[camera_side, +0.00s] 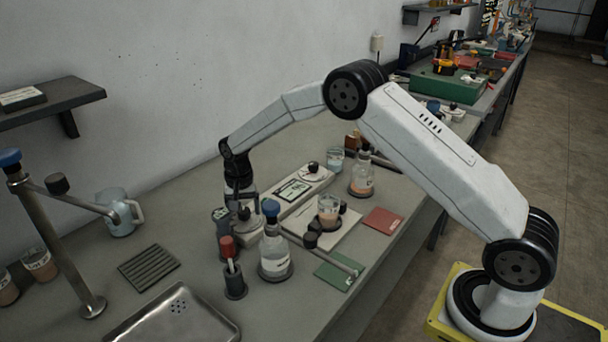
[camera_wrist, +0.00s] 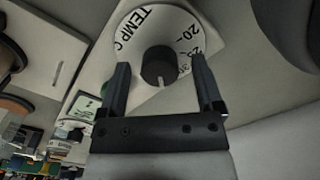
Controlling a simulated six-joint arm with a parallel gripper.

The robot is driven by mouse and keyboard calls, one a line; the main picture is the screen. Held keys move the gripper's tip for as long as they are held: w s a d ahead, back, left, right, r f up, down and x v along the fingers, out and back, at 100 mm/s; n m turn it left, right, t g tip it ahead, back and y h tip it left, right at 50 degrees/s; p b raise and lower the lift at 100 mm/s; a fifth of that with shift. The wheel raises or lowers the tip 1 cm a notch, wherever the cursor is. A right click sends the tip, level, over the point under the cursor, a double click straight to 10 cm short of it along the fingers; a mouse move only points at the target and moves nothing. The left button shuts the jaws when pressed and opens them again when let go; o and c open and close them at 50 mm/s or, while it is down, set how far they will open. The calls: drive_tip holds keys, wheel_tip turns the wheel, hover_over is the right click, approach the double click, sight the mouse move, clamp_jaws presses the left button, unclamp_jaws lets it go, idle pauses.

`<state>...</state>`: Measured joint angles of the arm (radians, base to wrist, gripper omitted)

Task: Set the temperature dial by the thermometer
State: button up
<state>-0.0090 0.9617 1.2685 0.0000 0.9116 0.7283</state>
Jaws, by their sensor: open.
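A white round dial (camera_wrist: 137,43) marked "TEMP C" fills the upper middle of the wrist view, with 20 and further numbers along its right side. Its black knob (camera_wrist: 158,64) has a white mark pointing down in the picture, past the readable numbers. My gripper (camera_wrist: 162,72) is open, one finger on each side of the knob, with gaps to it. In the side view my gripper (camera_side: 241,203) points down over the dial (camera_side: 246,221), hiding most of it. A small display (camera_wrist: 86,107) shows at left; its reading is too small to tell. I cannot make out a thermometer for certain.
A flask with a blue stopper (camera_side: 273,252) and a red-topped stand (camera_side: 234,281) are close in front of my gripper. A beaker (camera_side: 328,208) and another flask (camera_side: 362,178) stand to the right. A ribbed black mat (camera_side: 149,267) and metal tray (camera_side: 172,321) lie left.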

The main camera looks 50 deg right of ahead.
sight(243, 210)
drive_tip(key=shift+r, duration=3.85)
drive_tip(key=shift+f, duration=0.15)
drive_tip(key=shift+f, duration=3.8)
drive_tip(key=shift+r, duration=0.15)
